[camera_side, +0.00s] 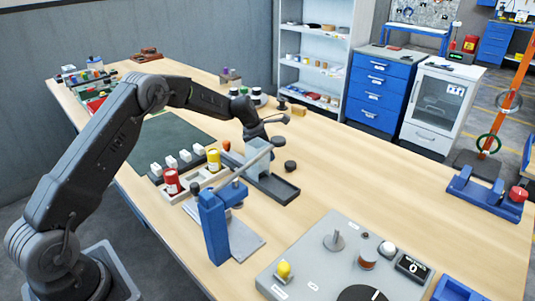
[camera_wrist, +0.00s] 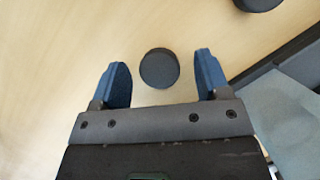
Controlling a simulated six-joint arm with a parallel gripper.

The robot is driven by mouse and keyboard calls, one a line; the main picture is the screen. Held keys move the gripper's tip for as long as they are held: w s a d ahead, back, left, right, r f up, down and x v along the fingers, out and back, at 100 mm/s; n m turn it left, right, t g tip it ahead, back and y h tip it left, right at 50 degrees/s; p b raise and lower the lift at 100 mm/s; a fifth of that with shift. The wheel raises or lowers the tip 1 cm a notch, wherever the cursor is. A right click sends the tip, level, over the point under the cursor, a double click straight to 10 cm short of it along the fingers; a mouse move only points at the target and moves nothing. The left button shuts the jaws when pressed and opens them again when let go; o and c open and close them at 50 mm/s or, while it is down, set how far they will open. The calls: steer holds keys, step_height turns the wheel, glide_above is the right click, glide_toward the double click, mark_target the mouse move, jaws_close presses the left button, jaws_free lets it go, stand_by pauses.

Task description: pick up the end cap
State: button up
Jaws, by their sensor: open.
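A dark round disc, which looks like the end cap (camera_wrist: 159,68), lies on the wooden table in the wrist view. It sits between the two blue fingertips of my gripper (camera_wrist: 160,80), with a gap on each side. The gripper is open and empty. A second dark disc (camera_wrist: 258,3) is cut off at the top edge of the wrist view. In the side view two dark discs lie on the table, the nearer to my gripper (camera_side: 262,133) being one disc (camera_side: 278,141) and the other (camera_side: 290,166) lying further forward. The fingertips are hard to make out there.
A grey block on a dark tray (camera_side: 285,192) stands close beside my gripper. A blue clamp stand (camera_side: 214,228) and a rack with red and yellow spools (camera_side: 190,186) are to the left. A grey control panel (camera_side: 330,260) lies in front.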

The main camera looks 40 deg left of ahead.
steer(key=c, duration=1)
steer(key=shift+r, duration=0.1)
